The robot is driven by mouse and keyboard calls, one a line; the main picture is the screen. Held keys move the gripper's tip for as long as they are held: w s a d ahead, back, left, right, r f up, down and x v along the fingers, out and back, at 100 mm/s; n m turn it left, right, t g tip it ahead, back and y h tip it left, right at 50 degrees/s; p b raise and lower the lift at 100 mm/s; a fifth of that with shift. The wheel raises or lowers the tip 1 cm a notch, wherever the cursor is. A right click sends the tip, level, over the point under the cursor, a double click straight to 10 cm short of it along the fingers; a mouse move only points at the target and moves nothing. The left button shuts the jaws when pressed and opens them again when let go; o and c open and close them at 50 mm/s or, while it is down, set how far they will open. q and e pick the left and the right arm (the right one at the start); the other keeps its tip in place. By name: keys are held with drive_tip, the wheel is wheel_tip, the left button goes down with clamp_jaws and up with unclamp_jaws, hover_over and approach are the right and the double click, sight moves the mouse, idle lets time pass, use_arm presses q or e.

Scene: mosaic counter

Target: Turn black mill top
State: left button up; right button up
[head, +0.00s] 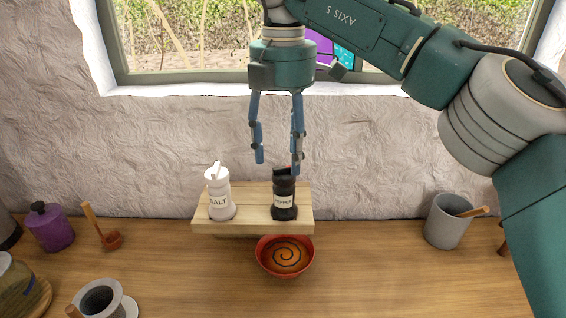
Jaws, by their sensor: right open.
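The black pepper mill (285,203) stands upright on a light wooden stand (251,218), at the right end. Its black top (284,175) shows below the gripper. The white salt mill (217,193) stands at the left end of the same stand. My right gripper (277,165) hangs down from above with its blue fingers apart. Its right fingertip is at the upper right of the black top in the picture; I cannot tell whether it touches. The left fingertip is left of and above the top. Nothing is held. My left gripper is not in view.
A red bowl with a dark spiral (285,257) sits in front of the stand. A grey cup (447,222) stands at right. A purple jar (50,228) and a dripper (105,299) are at left. The textured wall (120,150) rises close behind.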

sight(283, 168)
drive_tip(key=shift+r, duration=2)
drive_tip(key=shift+r, duration=0.1)
